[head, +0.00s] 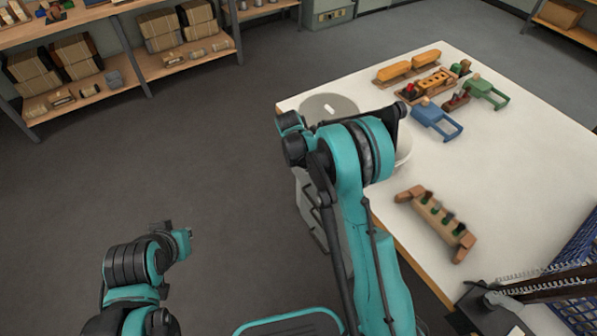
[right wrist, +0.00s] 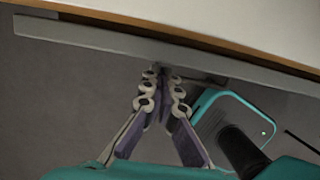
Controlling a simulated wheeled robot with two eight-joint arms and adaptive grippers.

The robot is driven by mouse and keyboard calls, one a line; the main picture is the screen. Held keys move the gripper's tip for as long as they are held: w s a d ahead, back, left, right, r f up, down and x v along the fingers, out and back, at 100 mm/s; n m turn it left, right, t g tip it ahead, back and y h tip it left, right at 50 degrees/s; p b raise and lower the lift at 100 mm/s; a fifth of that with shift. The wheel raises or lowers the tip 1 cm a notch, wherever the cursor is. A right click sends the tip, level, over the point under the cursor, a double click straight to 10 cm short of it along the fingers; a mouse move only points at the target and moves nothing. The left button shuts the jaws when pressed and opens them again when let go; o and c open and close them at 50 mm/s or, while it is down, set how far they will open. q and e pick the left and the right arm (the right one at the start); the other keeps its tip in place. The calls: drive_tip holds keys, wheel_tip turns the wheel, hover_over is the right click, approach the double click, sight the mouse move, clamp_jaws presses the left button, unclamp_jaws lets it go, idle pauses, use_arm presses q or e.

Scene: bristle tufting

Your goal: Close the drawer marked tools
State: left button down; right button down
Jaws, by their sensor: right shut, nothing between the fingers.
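A pale grey unit (head: 308,208) shows below the table's left edge in the head view, mostly behind my right arm. It looks like a drawer unit, but no "tools" marking is readable and I cannot tell how far any drawer stands out. In the right wrist view, my right gripper (right wrist: 163,76) is shut and empty. Its fingertips are close to a long grey edge (right wrist: 130,43) under the tabletop; contact is unclear. In the head view my right arm hides its fingertips. My left gripper (head: 182,243) is over the floor at lower left; its fingers are unclear.
The white table (head: 500,150) holds a round grey disc (head: 327,106), a wooden block with holes (head: 436,222), a blue clamp-like tool (head: 437,121), a green one (head: 487,92) and orange-brown brush blocks (head: 393,71). A blue crate (head: 580,250) stands at right. Floor is free at left.

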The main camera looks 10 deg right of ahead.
drive_tip(key=shift+w+d, duration=0.1)
drive_tip(key=shift+d, duration=0.1)
drive_tip(key=shift+w+d, duration=0.25)
drive_tip(key=shift+d, duration=0.35)
drive_tip(key=shift+w+d, duration=0.2)
drive_tip(key=shift+d, duration=0.4)
drive_tip(key=shift+a, duration=0.1)
